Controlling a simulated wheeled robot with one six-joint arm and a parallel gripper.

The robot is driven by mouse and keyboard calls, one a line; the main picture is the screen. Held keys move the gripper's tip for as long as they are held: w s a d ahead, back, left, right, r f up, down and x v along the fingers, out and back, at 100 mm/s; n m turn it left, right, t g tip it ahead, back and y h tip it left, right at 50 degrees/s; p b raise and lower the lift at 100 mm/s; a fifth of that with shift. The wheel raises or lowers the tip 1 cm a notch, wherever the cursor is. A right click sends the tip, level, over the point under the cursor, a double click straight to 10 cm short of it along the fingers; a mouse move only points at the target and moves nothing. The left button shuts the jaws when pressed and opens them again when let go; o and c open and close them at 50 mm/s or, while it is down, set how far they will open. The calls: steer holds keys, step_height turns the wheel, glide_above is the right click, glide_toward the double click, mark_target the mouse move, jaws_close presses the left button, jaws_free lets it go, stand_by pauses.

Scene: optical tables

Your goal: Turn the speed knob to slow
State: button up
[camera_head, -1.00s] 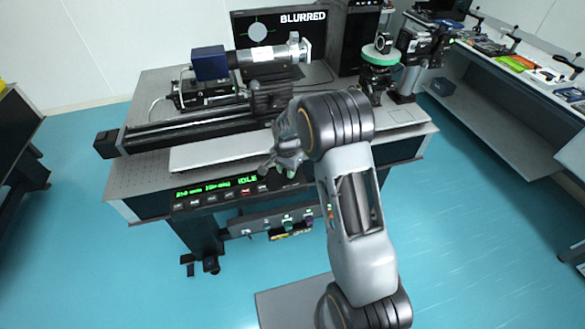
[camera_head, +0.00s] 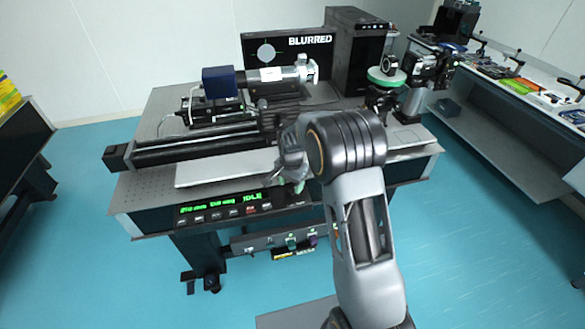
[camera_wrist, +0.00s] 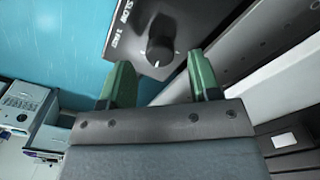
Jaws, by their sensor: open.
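The speed knob (camera_wrist: 160,48) is a round black knob on a dark panel (camera_wrist: 128,28) in the wrist view. White lettering that reads SLOW and FAST stands beside it. I cannot clearly tell which mark the knob points at. My gripper (camera_wrist: 159,74) is open, with one green finger on each side of the knob's line. The knob lies just beyond the fingertips, between them in the picture, and no contact shows. In the head view my gripper (camera_head: 289,186) is at the right end of the front control panel (camera_head: 225,208), and the knob there is hidden or too small to tell.
The panel's green display reads IDLE. A monitor (camera_head: 290,58) reading BLURRED stands behind on the optical table (camera_head: 128,192). A long black rail (camera_head: 190,148) and a pale plate (camera_head: 225,169) lie behind the panel. A side bench (camera_head: 490,115) stands right.

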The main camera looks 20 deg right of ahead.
mark_target(292, 189)
step_height(292, 189, up, 11)
steer(key=shift+b, duration=0.45)
